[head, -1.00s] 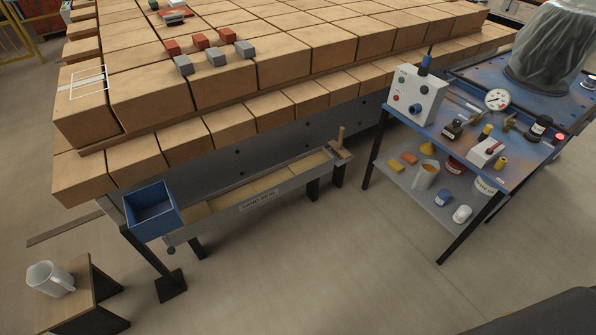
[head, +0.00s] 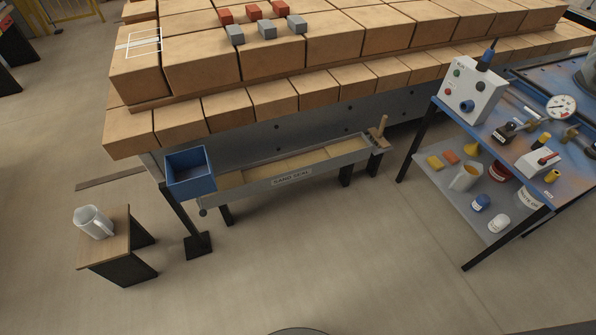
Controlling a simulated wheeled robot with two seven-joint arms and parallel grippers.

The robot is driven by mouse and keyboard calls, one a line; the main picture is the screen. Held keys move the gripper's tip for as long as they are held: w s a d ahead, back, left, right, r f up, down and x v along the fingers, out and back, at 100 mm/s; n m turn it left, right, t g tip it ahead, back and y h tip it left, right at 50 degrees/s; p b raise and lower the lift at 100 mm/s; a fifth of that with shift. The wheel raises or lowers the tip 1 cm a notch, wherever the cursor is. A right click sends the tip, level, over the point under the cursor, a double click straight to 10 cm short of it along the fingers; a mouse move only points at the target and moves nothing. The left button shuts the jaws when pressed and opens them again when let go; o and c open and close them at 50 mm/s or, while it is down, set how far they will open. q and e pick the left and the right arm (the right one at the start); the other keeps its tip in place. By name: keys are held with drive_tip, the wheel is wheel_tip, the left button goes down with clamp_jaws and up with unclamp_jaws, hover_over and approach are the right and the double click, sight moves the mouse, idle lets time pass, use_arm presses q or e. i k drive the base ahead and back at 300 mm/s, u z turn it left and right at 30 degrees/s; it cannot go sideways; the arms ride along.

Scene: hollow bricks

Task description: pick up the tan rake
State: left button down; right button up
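The tan rake (head: 378,133) is at the right end of the long sand trough in the head view. Its short handle stands up, and its wider head rests at the trough's end. The trough (head: 291,178), labelled for sand, runs along the front of the brick stack and holds tan sand. Neither of my grippers is in view.
A blue open box (head: 190,172) sits at the trough's left end. A small wooden stool (head: 117,247) with a white jug (head: 93,222) stands at left. A blue-topped cart (head: 505,125) with a control box (head: 470,88) stands at right. The floor in front is clear.

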sight(376, 136)
drive_tip(key=z, duration=0.35)
drive_tip(key=i, duration=1.8)
